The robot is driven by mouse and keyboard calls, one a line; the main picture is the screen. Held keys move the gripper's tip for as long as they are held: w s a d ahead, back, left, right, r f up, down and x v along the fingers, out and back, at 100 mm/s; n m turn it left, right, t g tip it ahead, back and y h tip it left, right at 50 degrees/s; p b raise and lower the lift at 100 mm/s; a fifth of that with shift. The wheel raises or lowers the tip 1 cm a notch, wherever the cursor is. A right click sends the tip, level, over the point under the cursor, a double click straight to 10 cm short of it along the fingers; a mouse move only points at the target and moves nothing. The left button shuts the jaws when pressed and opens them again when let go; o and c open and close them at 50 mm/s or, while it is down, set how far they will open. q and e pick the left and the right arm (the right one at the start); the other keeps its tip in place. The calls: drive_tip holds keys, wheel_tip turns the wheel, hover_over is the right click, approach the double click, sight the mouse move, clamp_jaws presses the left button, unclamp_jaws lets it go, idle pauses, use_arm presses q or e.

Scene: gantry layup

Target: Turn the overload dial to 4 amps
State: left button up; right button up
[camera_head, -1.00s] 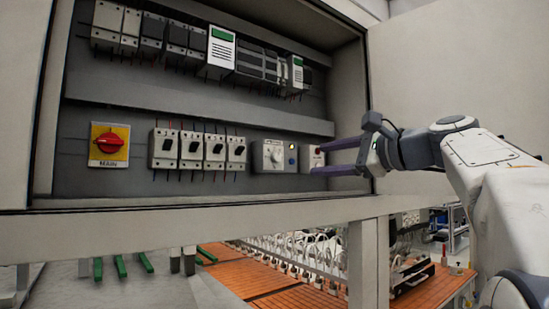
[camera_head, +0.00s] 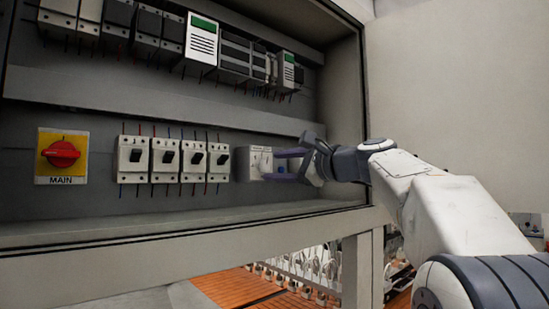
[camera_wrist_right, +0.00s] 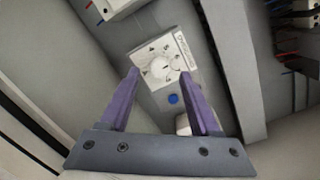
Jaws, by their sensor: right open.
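The overload unit is a light grey box (camera_head: 251,163) low on the cabinet's back panel, right of the breaker row. A blue button (camera_wrist_right: 173,99) sits below the dial. My right gripper (camera_head: 277,165) is open and empty, its purple fingers pointing at the box. In the right wrist view the gripper (camera_wrist_right: 162,88) straddles the dial's line, with the dial just beyond the fingertips, apparently untouched. My left gripper is out of view.
A red main switch (camera_head: 62,154) on a yellow plate is at the left. Several breakers (camera_head: 166,160) stand between it and the box. Modules (camera_head: 202,42) line the upper rail. The cabinet's right side wall (camera_head: 345,110) and bottom ledge (camera_head: 180,230) bound the arm's space.

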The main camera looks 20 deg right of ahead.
drive_tip(key=shift+x, duration=0.85)
clamp_jaws()
